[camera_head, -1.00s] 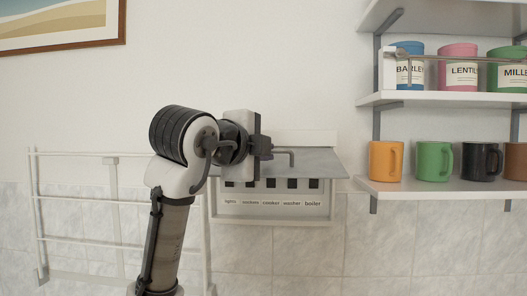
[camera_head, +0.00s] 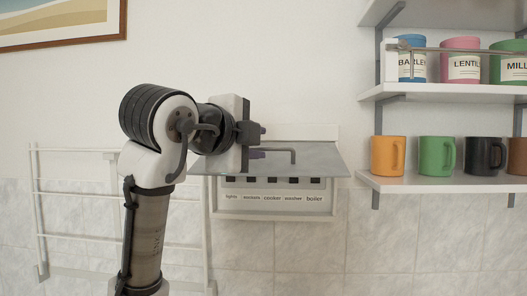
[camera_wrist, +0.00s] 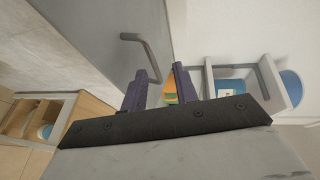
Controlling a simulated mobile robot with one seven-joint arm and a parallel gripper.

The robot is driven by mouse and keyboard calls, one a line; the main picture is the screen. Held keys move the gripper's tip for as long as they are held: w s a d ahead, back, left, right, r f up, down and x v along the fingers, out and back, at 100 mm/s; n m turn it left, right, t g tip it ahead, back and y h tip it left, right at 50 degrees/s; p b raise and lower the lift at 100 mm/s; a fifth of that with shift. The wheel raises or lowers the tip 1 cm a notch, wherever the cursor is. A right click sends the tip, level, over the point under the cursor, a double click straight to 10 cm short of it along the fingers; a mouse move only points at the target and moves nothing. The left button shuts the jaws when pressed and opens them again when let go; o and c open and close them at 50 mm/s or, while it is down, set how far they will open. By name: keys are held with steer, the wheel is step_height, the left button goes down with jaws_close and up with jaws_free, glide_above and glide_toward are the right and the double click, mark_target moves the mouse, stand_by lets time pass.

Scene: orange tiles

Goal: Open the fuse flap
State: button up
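The fuse box (camera_head: 272,214) is on the wall, with a row of dark switches and labels such as "cooker" and "boiler". Its grey flap (camera_head: 315,160) is raised and stands out from the wall above the switches. The flap's bent bar handle (camera_head: 293,156) is on its upper face; it also shows in the wrist view (camera_wrist: 148,55). My gripper (camera_head: 260,142) is at the handle's left end, its two purple fingers apart. In the wrist view my gripper (camera_wrist: 159,86) is open, with nothing held between the fingers; the handle's end lies close by.
Shelves at right hold canisters (camera_head: 463,60) and mugs (camera_head: 387,156). A white rack (camera_head: 75,213) stands at left behind my arm. A framed picture (camera_head: 60,42) hangs at upper left. The wall below the fuse box is clear.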

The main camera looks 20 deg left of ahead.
steer(key=b+v, duration=0.2)
steer(key=v, duration=0.7)
steer(key=shift+s, duration=0.4)
steer(key=shift+a, duration=0.1)
